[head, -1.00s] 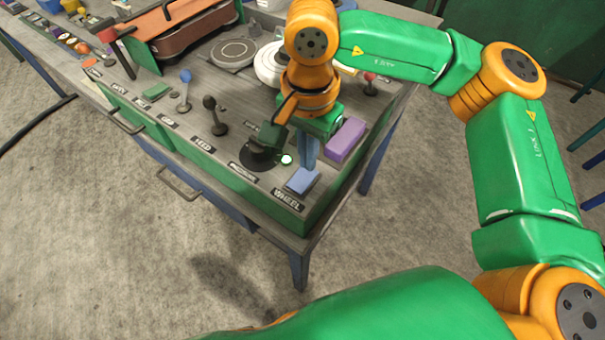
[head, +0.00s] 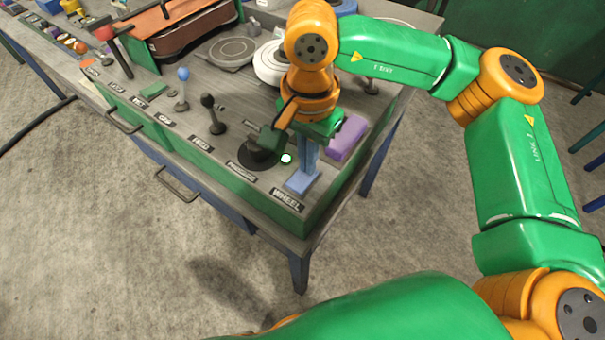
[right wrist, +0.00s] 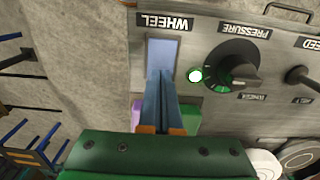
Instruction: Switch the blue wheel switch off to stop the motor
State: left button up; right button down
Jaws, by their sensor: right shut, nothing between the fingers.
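The blue wheel switch (head: 298,185) sits at the near right corner of the control panel, just behind the WHEEL label (head: 287,200). It also shows in the right wrist view (right wrist: 163,50), next to the label there. My right gripper (head: 305,172) is shut and empty, its blue fingers pointing down at the switch. In the right wrist view the fingertips (right wrist: 160,74) overlap one end of the switch. Whether they touch it I cannot tell for sure. A small round lamp (head: 286,158) beside the switch glows pale green. My left gripper is not in view.
A black PRESSURE knob (head: 262,152) stands close to the left of my right gripper. A purple block (head: 346,138) lies close to the right. Black (head: 213,115) and blue-topped (head: 183,90) levers stand further left. Open floor lies in front of the table.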

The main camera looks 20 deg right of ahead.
notch_tip(320, 180, up, 7)
jog(key=p, duration=0.5)
dwell(0.3)
